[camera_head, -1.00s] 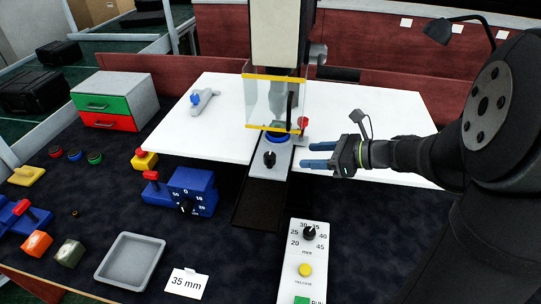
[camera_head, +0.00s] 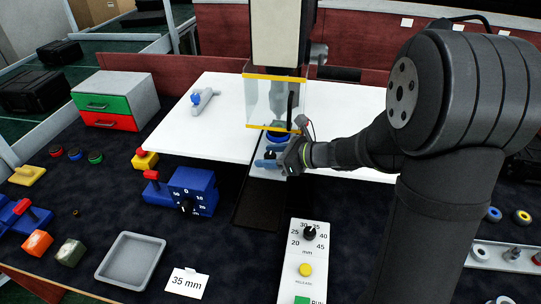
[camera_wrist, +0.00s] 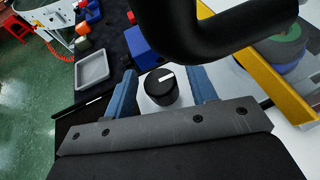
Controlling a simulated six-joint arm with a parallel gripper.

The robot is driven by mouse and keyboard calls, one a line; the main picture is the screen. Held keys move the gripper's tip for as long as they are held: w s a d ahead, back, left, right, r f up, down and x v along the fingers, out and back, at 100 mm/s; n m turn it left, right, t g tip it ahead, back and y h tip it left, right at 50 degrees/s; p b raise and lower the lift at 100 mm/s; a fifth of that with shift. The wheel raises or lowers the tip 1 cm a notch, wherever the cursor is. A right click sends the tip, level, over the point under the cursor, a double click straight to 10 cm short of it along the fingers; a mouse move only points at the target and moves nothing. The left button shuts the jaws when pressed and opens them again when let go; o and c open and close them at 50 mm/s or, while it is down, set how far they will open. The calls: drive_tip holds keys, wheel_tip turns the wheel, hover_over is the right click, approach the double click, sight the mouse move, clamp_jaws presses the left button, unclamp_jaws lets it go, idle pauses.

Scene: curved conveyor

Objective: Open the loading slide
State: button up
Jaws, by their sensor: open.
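The loading slide (camera_head: 262,173) is a pale plate at the front of the clear-walled press, over a dark track. In the wrist view its black knob (camera_wrist: 161,87) with a white mark stands between my two blue fingers. My gripper (camera_head: 268,158) is open with its fingers either side of the knob; I cannot tell whether they touch it. In the head view my gripper hides the knob. A blue round piece (camera_head: 277,137) sits on the slide under the yellow-edged guard (camera_head: 270,100).
The dark track (camera_head: 258,208) in front of the slide is clear. A blue dial block (camera_head: 192,190) stands to its left and a white control panel (camera_head: 304,260) to its right front. A grey tray (camera_head: 130,261) and a "35 mm" card (camera_head: 186,282) lie at the front.

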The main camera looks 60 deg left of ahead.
clamp_jaws()
drive_tip(key=s+d, duration=1.5)
drive_tip(key=shift+s+d, duration=0.15)
drive_tip(key=shift+d, duration=0.05)
unclamp_jaws()
drive_tip(key=v, duration=1.2)
idle(0.5)
drive_tip(key=shift+a, duration=0.1)
